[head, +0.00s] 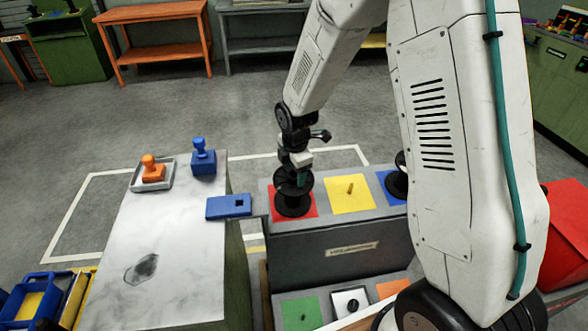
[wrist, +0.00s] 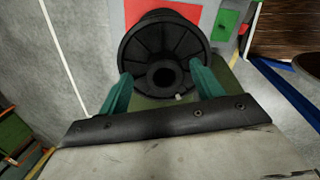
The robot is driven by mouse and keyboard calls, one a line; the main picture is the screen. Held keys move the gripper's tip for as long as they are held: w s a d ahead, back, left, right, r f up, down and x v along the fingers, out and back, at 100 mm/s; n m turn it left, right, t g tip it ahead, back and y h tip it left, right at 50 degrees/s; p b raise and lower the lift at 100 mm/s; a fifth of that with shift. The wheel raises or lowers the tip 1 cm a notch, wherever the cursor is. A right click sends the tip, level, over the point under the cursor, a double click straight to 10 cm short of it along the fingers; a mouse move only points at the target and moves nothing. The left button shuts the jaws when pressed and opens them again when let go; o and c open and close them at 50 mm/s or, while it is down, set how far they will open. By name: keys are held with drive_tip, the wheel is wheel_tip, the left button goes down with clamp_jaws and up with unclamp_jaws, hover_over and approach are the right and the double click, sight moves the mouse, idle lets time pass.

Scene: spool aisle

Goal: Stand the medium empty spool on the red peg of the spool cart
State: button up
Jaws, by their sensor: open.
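A black spool (head: 293,199) stands upright on the red square (head: 312,213) at the left end of the spool cart's top (head: 335,228). The red peg is hidden by the spool. In the wrist view the same spool (wrist: 150,45) shows its round flange and centre hole, with part of the red square (wrist: 190,14) behind it. My gripper (head: 300,178) is right at the spool's top. Its two teal fingers (wrist: 160,80) are apart, one on each side of the spool's hub. I cannot tell whether they touch it.
A yellow square with a bare peg (head: 349,188) is beside the red one. Another black spool (head: 396,184) stands on the blue square, partly behind my arm. A table (head: 180,240) with stamps and a blue block (head: 228,207) is close on the left. A red box (head: 562,240) is at right.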

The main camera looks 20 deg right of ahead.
wheel_tip(320, 180, up, 8)
drive_tip(key=s, duration=0.1)
drive_tip(key=shift+s+a+f, duration=0.15)
drive_tip(key=shift+f, duration=0.05)
idle(0.5)
drive_tip(key=shift+s+m, duration=0.1)
drive_tip(key=shift+m, duration=0.3)
drive_tip(key=s+d+r+m, duration=0.1)
drive_tip(key=s+r+m, duration=0.5)
drive_tip(key=s, duration=0.4)
drive_tip(key=s+d+r+m, duration=0.1)
drive_tip(key=s+r+m, duration=0.5)
drive_tip(key=s, duration=0.5)
drive_tip(key=s+d+r+m, duration=0.1)
drive_tip(key=s+r+m, duration=0.4)
drive_tip(key=s, duration=0.5)
drive_tip(key=shift+s+r+m+g, duration=0.3)
drive_tip(key=shift+s+r+m, duration=0.1)
drive_tip(key=shift+m, duration=0.4)
